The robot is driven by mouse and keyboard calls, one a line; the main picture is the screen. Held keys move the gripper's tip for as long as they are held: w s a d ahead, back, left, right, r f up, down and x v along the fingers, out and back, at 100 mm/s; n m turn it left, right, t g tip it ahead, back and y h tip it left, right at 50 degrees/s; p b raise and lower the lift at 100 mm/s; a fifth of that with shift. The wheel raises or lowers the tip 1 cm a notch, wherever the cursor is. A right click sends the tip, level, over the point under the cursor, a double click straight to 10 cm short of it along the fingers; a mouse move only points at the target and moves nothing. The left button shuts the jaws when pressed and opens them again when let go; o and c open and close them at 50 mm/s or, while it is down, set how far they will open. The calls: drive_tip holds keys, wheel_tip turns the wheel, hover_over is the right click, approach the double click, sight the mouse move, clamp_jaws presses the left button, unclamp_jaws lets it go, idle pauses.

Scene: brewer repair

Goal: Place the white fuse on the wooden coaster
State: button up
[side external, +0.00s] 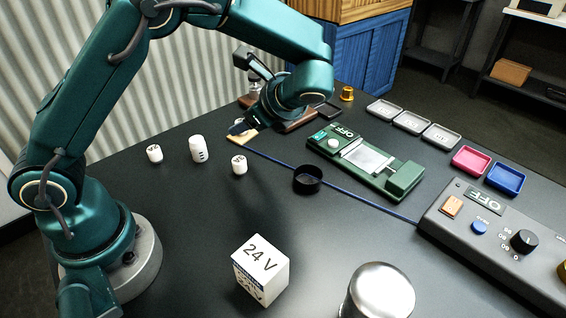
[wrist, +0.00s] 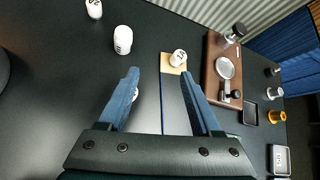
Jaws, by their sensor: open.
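In the wrist view a white fuse (wrist: 178,57) with dark marking sits on the small tan wooden coaster (wrist: 165,68). My gripper (wrist: 161,73) is open, its two blue fingers apart with nothing between their tips. The fuse is just beyond the tips, nearer the right finger. In the side view the coaster (side external: 241,138) is partly covered by my gripper (side external: 240,127), and the fuse on it is hidden. Other white cylinders stand nearby: a taller one (side external: 200,148), a small marked one (side external: 154,153) and another marked one (side external: 239,163).
A blue line runs from the coaster to the control box (side external: 500,235). A green device (side external: 365,160) and a black cup (side external: 308,180) lie right of the coaster. A brown board (wrist: 222,90) with metal parts is close by. A white 24 V box (side external: 260,268) stands in front.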

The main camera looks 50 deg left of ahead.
drive_tip(key=s+d+r+n+t+h, duration=0.2)
drive_tip(key=s+d+r+n+h, duration=0.1)
drive_tip(key=s+n+h, duration=0.2)
drive_tip(key=s+d+r+n+t+h, duration=0.3)
drive_tip(key=s+d+n+h, duration=0.1)
drive_tip(key=s+n, duration=0.6)
drive_tip(key=shift+d+h, duration=0.2)
drive_tip(key=shift+h, duration=0.3)
